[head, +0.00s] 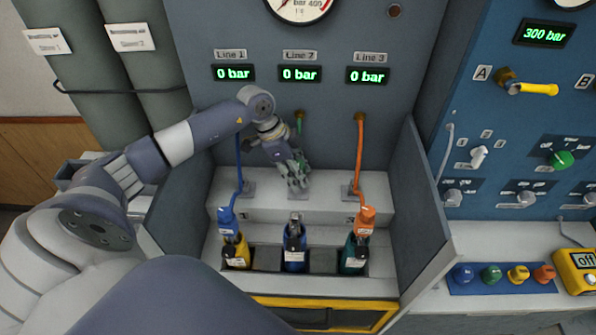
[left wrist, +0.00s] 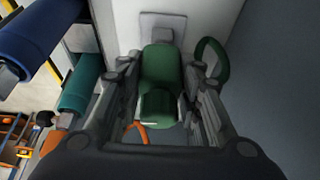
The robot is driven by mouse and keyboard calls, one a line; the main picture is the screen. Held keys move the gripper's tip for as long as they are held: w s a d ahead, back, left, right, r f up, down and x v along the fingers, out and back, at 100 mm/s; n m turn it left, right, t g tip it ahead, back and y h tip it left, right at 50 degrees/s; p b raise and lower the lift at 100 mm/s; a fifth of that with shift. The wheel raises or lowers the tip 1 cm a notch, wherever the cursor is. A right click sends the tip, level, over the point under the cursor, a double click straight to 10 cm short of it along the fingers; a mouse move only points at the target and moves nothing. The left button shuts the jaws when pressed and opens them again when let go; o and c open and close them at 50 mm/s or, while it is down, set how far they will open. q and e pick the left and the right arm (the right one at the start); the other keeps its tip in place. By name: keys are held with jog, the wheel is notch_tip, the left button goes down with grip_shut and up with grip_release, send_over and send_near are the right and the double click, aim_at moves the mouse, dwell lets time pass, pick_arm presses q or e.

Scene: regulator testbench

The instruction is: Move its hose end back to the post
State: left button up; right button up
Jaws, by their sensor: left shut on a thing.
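My left gripper (head: 296,182) reaches into the bench at the middle line. In the left wrist view its fingers (left wrist: 161,70) are shut on the green hose end (left wrist: 160,68), one on each side. A pale post plate (left wrist: 163,22) shows just beyond the hose end; I cannot tell whether the two touch. The green hose (head: 299,125) hangs from the panel under Line 2, and its loop (left wrist: 220,58) shows beside the fingers. In the head view the gripper hides most of the hose end and middle post. My right gripper is not in view.
A blue hose end (head: 227,220) sits on the yellow bottle and an orange one (head: 366,218) on the teal bottle. The blue bottle (head: 294,255) stands between them without a hose. Side walls (head: 418,210) bound the bench. All three line displays (head: 300,74) read 0 bar.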

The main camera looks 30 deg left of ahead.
pick_arm(q)
jog(key=shift+f, duration=0.55)
jog(key=o, duration=1.2)
jog(key=shift+o, duration=0.6)
jog(key=v, duration=1.2)
jog(key=shift+s, duration=0.1)
